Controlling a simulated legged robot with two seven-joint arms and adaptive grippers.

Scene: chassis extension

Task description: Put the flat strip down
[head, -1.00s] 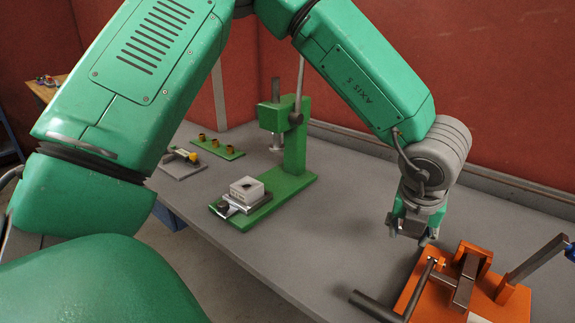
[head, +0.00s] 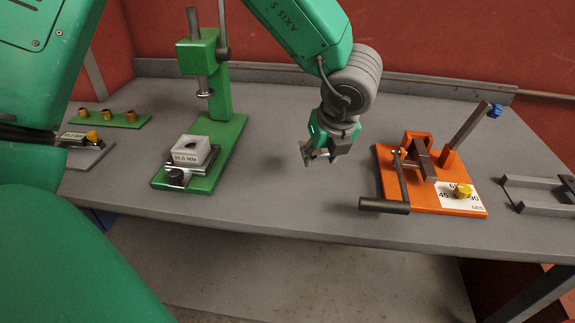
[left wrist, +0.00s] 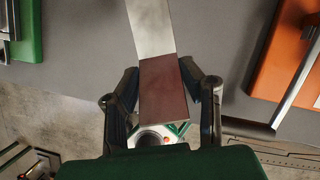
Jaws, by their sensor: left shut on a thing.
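My left gripper (head: 318,158) hangs above the grey bench, between the green press and the orange bending tool. In the left wrist view its fingers (left wrist: 163,100) are shut on a metal strip (left wrist: 152,25). The strip has a pale outer part and a dark reddish part near the fingers. Its edges change direction where these parts meet, so it looks bent there. In the head view the strip is too small to make out clearly. My right gripper is out of view.
The green press (head: 222,95) stands left with a white block (head: 194,150) on its base. The orange tool (head: 386,170) with levers stands right, and grey brackets (head: 540,182) lie beyond it. A green rack (head: 92,119) is at far left. Bench (head: 290,205) is clear below my gripper.

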